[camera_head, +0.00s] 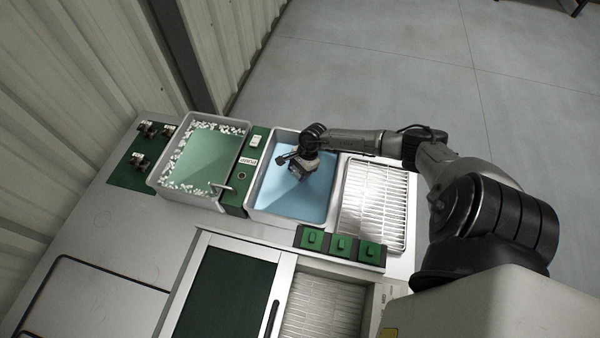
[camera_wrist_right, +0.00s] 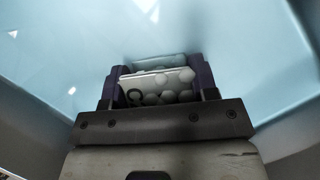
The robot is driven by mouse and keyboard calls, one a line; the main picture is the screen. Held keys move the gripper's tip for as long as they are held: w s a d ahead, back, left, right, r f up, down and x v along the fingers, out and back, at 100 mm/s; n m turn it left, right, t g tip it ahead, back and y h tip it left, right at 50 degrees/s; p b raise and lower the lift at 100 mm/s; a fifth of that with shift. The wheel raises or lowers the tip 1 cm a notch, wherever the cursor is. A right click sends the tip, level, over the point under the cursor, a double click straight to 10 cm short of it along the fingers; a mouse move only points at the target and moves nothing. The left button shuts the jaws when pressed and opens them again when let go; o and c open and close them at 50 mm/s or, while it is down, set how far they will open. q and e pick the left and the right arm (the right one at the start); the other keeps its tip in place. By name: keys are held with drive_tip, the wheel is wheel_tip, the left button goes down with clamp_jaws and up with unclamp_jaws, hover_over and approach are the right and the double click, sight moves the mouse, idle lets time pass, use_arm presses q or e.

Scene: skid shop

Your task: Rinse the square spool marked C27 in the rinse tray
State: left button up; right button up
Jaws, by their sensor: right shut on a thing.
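The rinse tray (camera_head: 262,209) is a light-rimmed basin with a blue inside, between the foam tray and the wire rack. My right gripper (camera_head: 297,170) reaches into the space over the blue basin. In the right wrist view its two dark jaws are shut on a pale grey thing with round marks, which I take for the spool (camera_wrist_right: 160,86). Blue tray floor and walls surround it there. I cannot read C27 on it, and I cannot tell whether it touches liquid. My left gripper is not in view.
A tray with green liquid and white foam bits (camera_head: 208,155) stands to the left. Several small dark labelled pieces (camera_head: 139,159) sit on a green mat at far left. A wire rack (camera_head: 375,205) lies right. Green blocks (camera_head: 341,245) stand in front.

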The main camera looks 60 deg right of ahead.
drive_tip(key=shift+a+r, duration=0.1)
drive_tip(key=shift+a, duration=0.05)
drive_tip(key=shift+s+a+p, duration=0.2)
drive_tip(key=shift+a+p, duration=0.35)
drive_tip(key=shift+a, duration=0.25)
drive_tip(key=shift+d, duration=0.15)
drive_tip(key=shift+w+d+b, duration=0.15)
drive_tip(key=shift+d+b, duration=0.45)
drive_tip(key=shift+b, duration=0.1)
drive_tip(key=shift+w+d+b, duration=0.25)
drive_tip(key=shift+d+b, duration=0.65)
drive_tip(key=shift+d, duration=0.25)
drive_tip(key=shift+r, duration=0.2)
